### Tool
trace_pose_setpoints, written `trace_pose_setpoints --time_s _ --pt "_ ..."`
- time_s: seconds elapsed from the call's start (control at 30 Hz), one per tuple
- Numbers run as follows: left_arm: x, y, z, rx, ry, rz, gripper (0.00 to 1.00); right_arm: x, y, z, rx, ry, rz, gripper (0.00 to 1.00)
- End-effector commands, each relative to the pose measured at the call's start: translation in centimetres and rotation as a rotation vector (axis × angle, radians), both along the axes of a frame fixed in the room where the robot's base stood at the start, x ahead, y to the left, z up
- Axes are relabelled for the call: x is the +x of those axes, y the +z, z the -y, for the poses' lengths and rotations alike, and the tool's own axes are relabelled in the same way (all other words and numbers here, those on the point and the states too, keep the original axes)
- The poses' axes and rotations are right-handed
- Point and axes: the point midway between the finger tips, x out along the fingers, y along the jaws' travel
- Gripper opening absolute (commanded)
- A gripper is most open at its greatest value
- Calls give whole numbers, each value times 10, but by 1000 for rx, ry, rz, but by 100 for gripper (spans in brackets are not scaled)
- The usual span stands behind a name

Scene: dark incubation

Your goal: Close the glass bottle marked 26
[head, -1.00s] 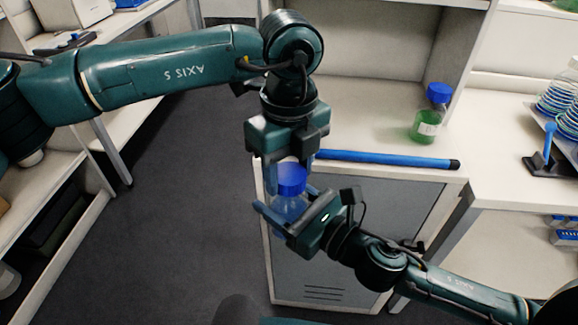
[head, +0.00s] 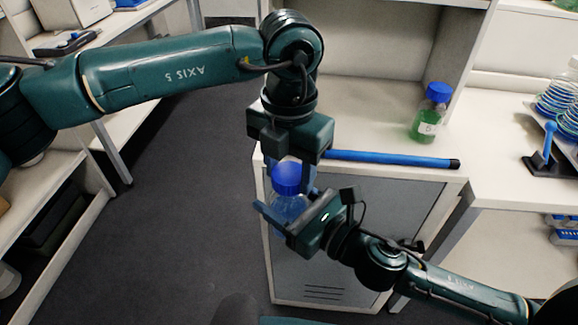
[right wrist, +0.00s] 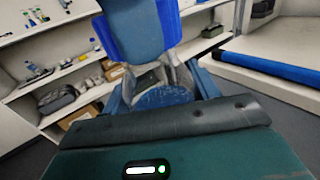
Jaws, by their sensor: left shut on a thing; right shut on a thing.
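A clear glass bottle (head: 284,212) with a blue cap (head: 287,179) is held upright in front of the cabinet. My right gripper (head: 287,207) is shut on the bottle's body from the lower right. My left gripper (head: 290,172) points down from above and is shut on the cap, which sits at the bottle's mouth. Whether the cap is fully seated is hidden. In the right wrist view the cap (right wrist: 143,30) is large at the top, with the bottle (right wrist: 165,95) between my right fingers. No number is readable on this bottle.
A blue-capped bottle with green liquid (head: 430,113) stands on the counter (head: 375,115). A blue rod (head: 392,159) lies along its front edge. Open floor (head: 180,220) lies left.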

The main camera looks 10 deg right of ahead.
Motion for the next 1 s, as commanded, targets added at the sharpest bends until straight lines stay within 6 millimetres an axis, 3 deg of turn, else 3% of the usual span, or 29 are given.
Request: trace_pose_setpoints --time_s 0.8,1.0 --pt "1 -1 0 -1 -1882 -2 20 0 1 0 1 2 3 0" --pt "1 -1 0 -2 -2270 -2 20 -1 1 -1 1 2 3 0"
